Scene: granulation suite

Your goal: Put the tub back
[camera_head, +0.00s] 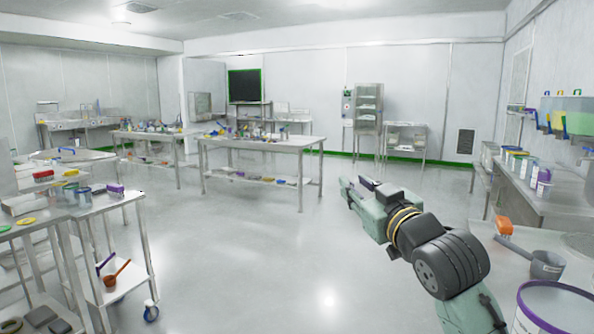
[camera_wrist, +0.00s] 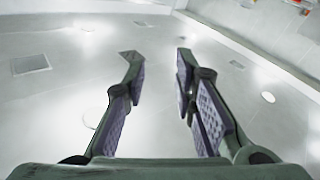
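My gripper (camera_head: 362,190) is held out over open floor in the head view, with nothing beside it. In the wrist view its two fingers (camera_wrist: 157,62) stand apart, with only pale floor between them. A large white tub with a purple rim (camera_head: 522,318) is at the bottom right of the head view, partly cut off by the frame. Smaller tubs (camera_head: 543,183) with coloured rims stand in a row on the right-hand counter, away from my gripper. I cannot tell which tub the task means.
A wheeled cart (camera_head: 110,205) stands at left. A long steel table (camera_head: 262,144) with small items stands ahead. The central floor (camera_head: 260,250) is clear.

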